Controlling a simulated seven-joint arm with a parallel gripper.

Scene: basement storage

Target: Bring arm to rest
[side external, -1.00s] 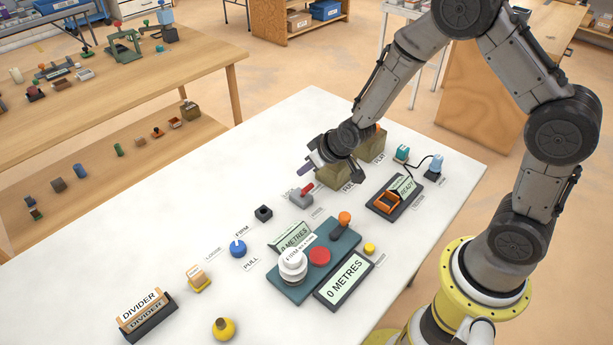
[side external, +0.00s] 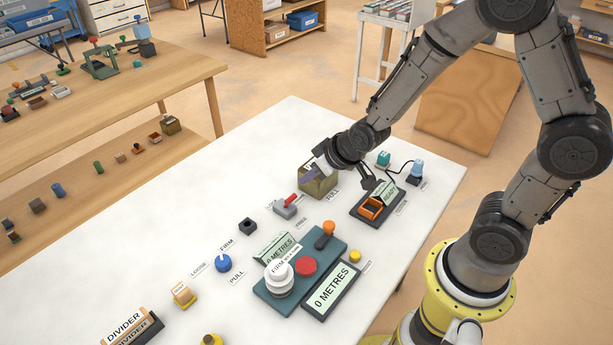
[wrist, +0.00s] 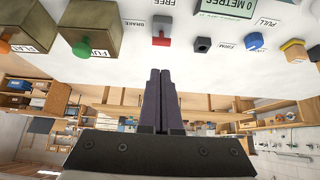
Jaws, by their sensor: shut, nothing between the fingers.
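My gripper (side external: 311,170) hangs over the back part of the white table, in front of an olive box (side external: 318,186) in the side view. In the wrist view its two dark fingers (wrist: 160,72) are pressed together with nothing between them. A grey switch with a red lever (side external: 287,206) stands on the table, left of and below the gripper in the side view. In the wrist view that red lever (wrist: 161,40) is just beyond the fingertips, apart from them. The wrist view also shows two olive boxes, with an orange knob (wrist: 81,48) and a green knob (wrist: 3,46).
The white table (side external: 150,255) also carries a teal panel (side external: 316,280) with a red button and orange-topped lever, a blue knob (side external: 223,264), a black block (side external: 247,227) and an orange-framed device (side external: 371,209). A wooden workbench (side external: 110,110) stands at left. The table's far-left area is clear.

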